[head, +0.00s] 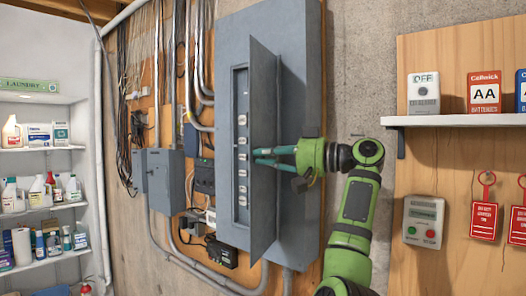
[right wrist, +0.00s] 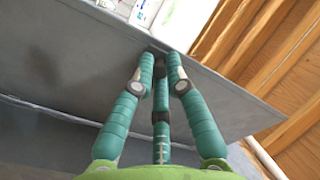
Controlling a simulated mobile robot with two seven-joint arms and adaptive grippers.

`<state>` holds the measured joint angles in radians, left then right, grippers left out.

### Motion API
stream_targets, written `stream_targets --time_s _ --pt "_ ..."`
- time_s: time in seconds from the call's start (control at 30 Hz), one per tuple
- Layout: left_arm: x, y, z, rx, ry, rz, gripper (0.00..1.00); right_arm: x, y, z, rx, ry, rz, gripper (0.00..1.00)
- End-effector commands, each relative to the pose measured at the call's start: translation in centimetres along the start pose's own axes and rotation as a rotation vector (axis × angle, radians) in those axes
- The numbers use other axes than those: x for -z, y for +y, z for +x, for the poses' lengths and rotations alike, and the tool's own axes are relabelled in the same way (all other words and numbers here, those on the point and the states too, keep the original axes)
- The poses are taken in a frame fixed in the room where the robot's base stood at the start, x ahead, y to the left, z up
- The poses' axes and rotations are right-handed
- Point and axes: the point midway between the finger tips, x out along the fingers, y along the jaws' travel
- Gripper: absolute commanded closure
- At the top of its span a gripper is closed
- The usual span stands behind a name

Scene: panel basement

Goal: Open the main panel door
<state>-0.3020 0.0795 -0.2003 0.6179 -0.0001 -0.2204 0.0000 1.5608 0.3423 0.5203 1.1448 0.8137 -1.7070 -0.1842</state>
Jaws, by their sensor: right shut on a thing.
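The grey main panel (head: 300,50) is on the wall in the middle of the head view. Its tall grey door (head: 264,95) stands partly open, swung outward, with a column of breakers (head: 242,172) showing to its left. My right gripper (head: 256,156) reaches in from the right, its teal fingers shut on the door at about mid-height, near its free left edge. In the right wrist view the fingertips (right wrist: 160,52) meet at the edge of the grey door (right wrist: 70,65). The part of the door between the fingers is hidden. My left gripper is not in view.
Smaller grey boxes (head: 165,180) and conduits are left of the panel. A laundry shelf (head: 45,148) with bottles stands at far left. On the right are a plywood board (head: 450,75), a small shelf (head: 460,120) and red tags (head: 484,220). Bare wall lies between panel and plywood.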

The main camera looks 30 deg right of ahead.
Motion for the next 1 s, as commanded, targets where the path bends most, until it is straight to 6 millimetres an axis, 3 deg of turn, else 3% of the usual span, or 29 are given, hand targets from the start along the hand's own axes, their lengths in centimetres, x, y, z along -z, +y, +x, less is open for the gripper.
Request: stream_targets --time_s 0.63,0.7,0.73,1.0 --pt "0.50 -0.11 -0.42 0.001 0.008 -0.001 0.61 0.36 0.00 -0.49 0.048 -0.014 -0.002 1.00" --pt "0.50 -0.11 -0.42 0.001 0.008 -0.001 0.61 0.36 0.00 -0.48 0.047 -0.014 -0.002 0.65" --pt "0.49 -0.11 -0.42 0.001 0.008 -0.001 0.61 0.35 0.00 -0.48 0.047 -0.015 -0.002 0.61" --pt "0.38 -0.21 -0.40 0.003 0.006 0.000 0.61 0.20 0.10 -0.45 0.046 -0.019 -0.001 0.61"
